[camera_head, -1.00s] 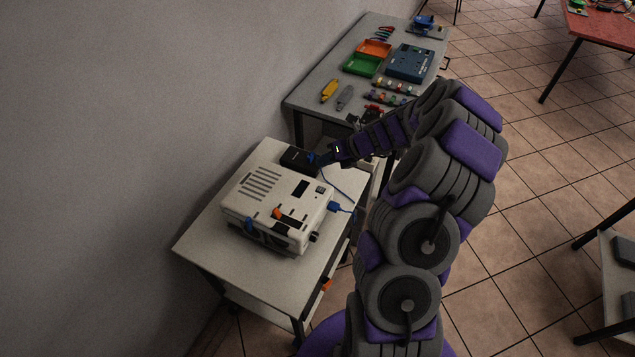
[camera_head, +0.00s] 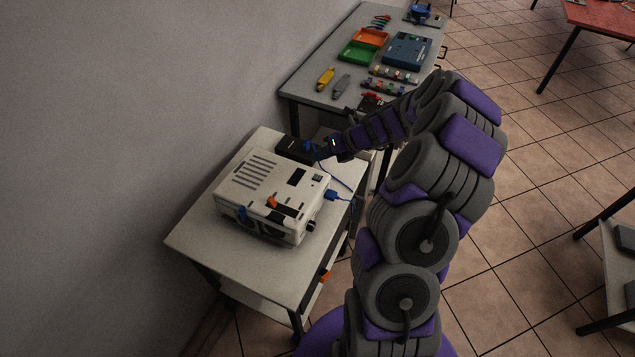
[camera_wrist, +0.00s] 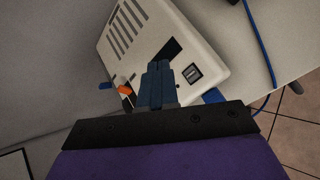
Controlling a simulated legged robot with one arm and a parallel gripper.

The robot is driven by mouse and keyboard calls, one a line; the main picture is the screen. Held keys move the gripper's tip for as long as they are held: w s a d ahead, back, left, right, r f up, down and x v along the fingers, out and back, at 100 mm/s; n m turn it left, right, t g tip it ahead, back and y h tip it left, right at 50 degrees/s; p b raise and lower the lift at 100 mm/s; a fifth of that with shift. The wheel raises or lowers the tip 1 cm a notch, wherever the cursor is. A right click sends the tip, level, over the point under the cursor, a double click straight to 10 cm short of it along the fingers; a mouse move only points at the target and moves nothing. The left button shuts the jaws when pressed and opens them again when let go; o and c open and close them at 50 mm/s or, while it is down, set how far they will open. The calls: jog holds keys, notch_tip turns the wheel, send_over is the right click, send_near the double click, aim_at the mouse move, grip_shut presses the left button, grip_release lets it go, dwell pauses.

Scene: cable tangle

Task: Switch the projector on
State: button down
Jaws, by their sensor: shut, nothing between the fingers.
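The projector (camera_head: 270,192) is a white box on a small grey table, with a vent grille, a dark panel, an orange part and a blue plug at its right side. Its top also shows in the wrist view (camera_wrist: 190,30). A small square dark switch (camera_wrist: 192,72) lies on the top, beside the dark panel; it is small in the head view (camera_head: 317,178). My gripper (camera_wrist: 157,66) is shut and empty. In the wrist view its fingertips point at the projector's top, just left of the switch. In the head view my gripper (camera_head: 322,152) is near the projector's far right corner. I cannot tell whether it touches.
A black box (camera_head: 296,149) sits behind the projector. A blue cable (camera_head: 338,178) runs along its right side. A second table (camera_head: 300,88) behind holds trays, a blue case and tools. A red table (camera_head: 600,18) stands far right; tiled floor is open between.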

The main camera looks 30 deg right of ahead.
aim_at(321, 177)
notch_tip(321, 177, down, 3)
jog(key=b, duration=0.4)
jog(key=shift+a+f, duration=0.1)
jog(key=shift+f, duration=0.1)
jog(key=shift+s+a+f+p, duration=0.1)
jog(key=shift+f+p, duration=0.2)
jog(key=shift+p, duration=0.1)
jog(key=shift+f, duration=0.75)
jog(key=shift+f+p, duration=0.15)
jog(key=shift+p, duration=0.55)
jog(key=shift+s+f+p, duration=0.1)
jog(key=shift+f+p, duration=0.2)
jog(key=shift+f, duration=0.25)
dwell(0.9)
jog(key=shift+r, duration=0.1)
jog(key=shift+r+p, duration=0.75)
jog(key=shift+p, duration=0.55)
